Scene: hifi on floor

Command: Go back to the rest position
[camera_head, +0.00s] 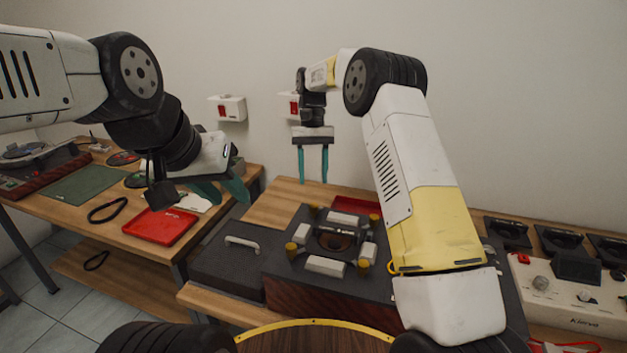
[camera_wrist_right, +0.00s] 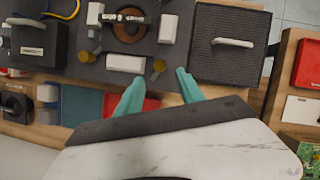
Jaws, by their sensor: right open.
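My right gripper (camera_head: 313,180) hangs above the wooden bench behind the hi-fi unit (camera_head: 330,290). Its two teal fingers point down, apart, with nothing between them. In the right wrist view the same gripper (camera_wrist_right: 158,85) is open and empty, its fingers showing in front of the unit's edge. My left gripper (camera_head: 230,200) is at the left, above the gap between the two benches. Its teal fingers look spread, and no object shows between them. My right arm crosses the head view and hides part of the unit's right side.
A red tray (camera_head: 160,227), a black belt loop (camera_head: 107,209) and a green mat (camera_head: 82,186) lie on the left bench. A dark lid with a handle (camera_head: 228,262) lies left of the unit. A white control box (camera_head: 565,297) stands at the right. Wall switches (camera_head: 229,108) are behind.

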